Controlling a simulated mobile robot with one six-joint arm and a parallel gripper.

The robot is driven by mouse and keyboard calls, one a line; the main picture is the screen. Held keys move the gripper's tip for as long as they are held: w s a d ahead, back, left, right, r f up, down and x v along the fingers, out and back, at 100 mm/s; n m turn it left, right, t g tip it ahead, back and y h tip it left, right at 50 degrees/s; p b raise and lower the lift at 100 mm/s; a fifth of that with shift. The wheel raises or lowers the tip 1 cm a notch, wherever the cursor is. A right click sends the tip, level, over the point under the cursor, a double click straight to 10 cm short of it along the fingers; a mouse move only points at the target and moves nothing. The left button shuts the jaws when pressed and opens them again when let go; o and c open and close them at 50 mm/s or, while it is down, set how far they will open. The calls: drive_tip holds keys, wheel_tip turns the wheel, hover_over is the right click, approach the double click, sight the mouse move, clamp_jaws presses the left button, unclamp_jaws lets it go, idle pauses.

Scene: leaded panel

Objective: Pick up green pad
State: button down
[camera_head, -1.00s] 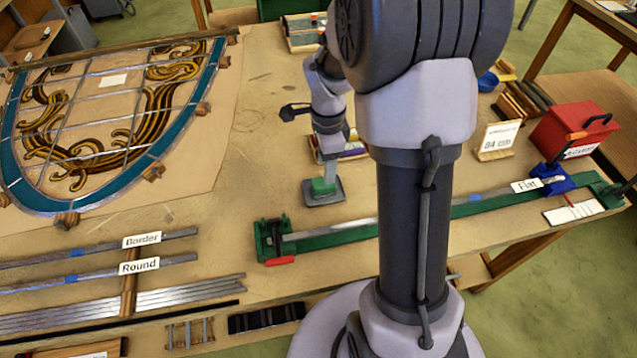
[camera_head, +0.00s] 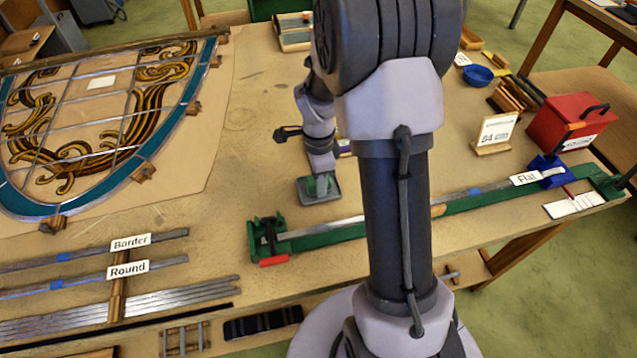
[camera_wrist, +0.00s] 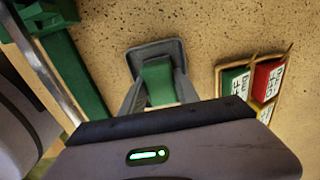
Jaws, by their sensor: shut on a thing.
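The green pad (camera_wrist: 157,82) is a small green block in the wrist view, with a grey square tray (camera_wrist: 170,46) under and behind it. My gripper (camera_wrist: 159,93) is shut on the pad, one grey finger on each side. In the head view my gripper (camera_head: 319,190) points down at the grey tray (camera_head: 330,197) on the bench, and only bits of green show between the fingers. Whether the pad is clear of the tray cannot be told.
A green rail with a metal strip labelled Flat (camera_head: 350,229) lies in front of the tray. The leaded panel (camera_head: 100,110) is at left. A wooden holder with red and green labelled blocks (camera_wrist: 265,78) stands right of the pad in the wrist view. A red box (camera_head: 570,122) is far right.

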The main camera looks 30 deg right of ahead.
wheel_tip(320, 180, up, 10)
drive_tip(key=p, duration=0.3)
